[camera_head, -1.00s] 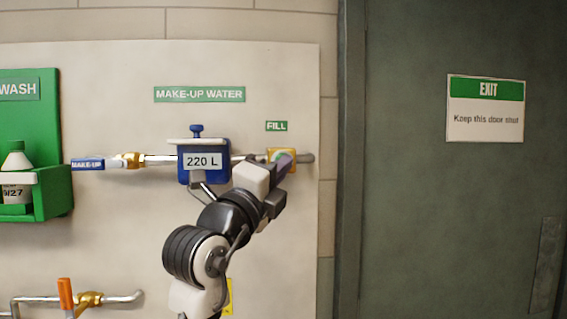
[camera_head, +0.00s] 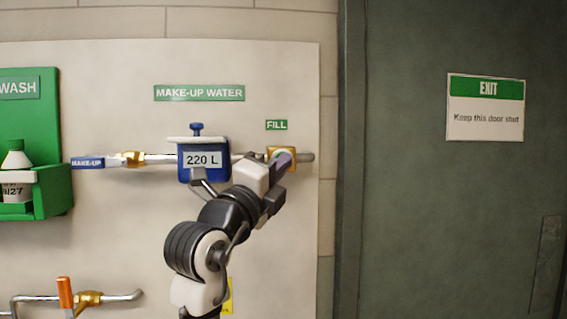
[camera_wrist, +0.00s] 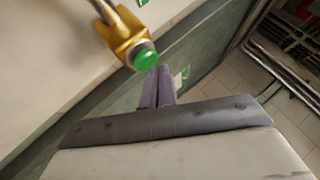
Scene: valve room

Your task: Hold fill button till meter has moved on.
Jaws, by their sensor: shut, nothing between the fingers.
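The blue meter (camera_head: 204,162) on the make-up water pipe reads 220 L. To its right, under the FILL label (camera_head: 276,125), is a brass fitting (camera_head: 270,153). In the wrist view, the fitting (camera_wrist: 122,35) carries the round green fill button (camera_wrist: 145,58). My gripper (camera_head: 287,155) is in front of the fitting in the head view and mostly hides the button. In the wrist view, the purple fingers of my gripper (camera_wrist: 158,70) are together and empty, with tips right beside the button's edge. I cannot tell whether they touch it.
A blue MAKE-UP handle (camera_head: 88,163) is on the pipe at left. A green wash station (camera_head: 52,190) with a bottle stands farther left. An orange-handled valve (camera_head: 65,293) is low on the wall. A dark door with an EXIT sign (camera_head: 486,107) is at right.

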